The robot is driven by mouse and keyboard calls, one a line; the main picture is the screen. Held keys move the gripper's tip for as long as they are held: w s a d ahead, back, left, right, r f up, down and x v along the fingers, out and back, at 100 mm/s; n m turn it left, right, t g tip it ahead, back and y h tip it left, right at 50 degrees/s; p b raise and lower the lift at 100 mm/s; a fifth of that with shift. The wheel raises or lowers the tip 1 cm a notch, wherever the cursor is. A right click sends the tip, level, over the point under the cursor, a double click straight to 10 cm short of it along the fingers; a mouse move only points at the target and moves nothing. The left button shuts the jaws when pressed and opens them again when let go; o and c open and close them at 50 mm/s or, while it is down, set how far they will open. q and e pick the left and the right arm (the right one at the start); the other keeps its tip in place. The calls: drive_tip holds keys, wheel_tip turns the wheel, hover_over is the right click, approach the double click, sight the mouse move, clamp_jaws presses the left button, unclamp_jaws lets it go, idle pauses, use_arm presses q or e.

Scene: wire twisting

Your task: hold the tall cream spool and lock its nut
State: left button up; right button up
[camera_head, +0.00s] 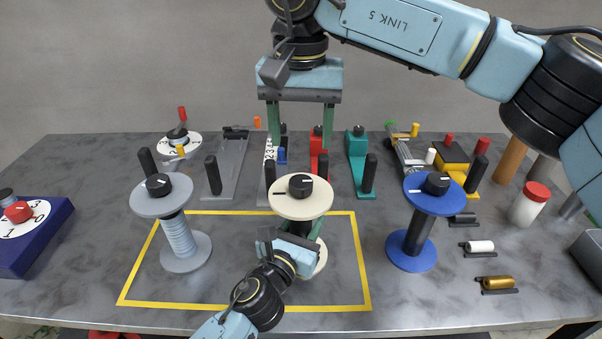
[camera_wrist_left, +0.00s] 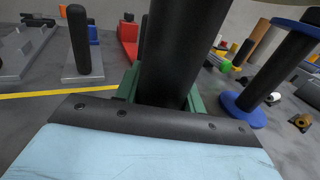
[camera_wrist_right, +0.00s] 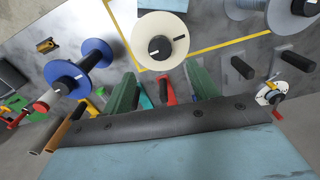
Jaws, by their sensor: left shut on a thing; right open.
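The tall cream spool (camera_head: 287,204) stands upright inside the yellow outline, with its round cream top also in the right wrist view (camera_wrist_right: 150,25). A black nut (camera_head: 301,186) with a pale mark sits on that top; a short dark line is on the disc beside it. It also shows in the right wrist view (camera_wrist_right: 160,48). My left gripper (camera_head: 302,232) is shut on the spool's dark column (camera_wrist_left: 185,45) below the top disc, partly hiding it. My right gripper (camera_head: 300,115) is open and empty, pointing down above and behind the nut, apart from it.
A grey spool (camera_head: 178,235) stands to the left and a blue spool (camera_head: 416,235) to the right. Several clamps and posts line the back, including a teal one (camera_head: 359,160). Bare table separates the spools.

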sight(301, 181)
wheel_tip(301, 181, down, 9)
drive_tip(key=shift+r, duration=0.1)
idle(0.3)
drive_tip(key=c, duration=1)
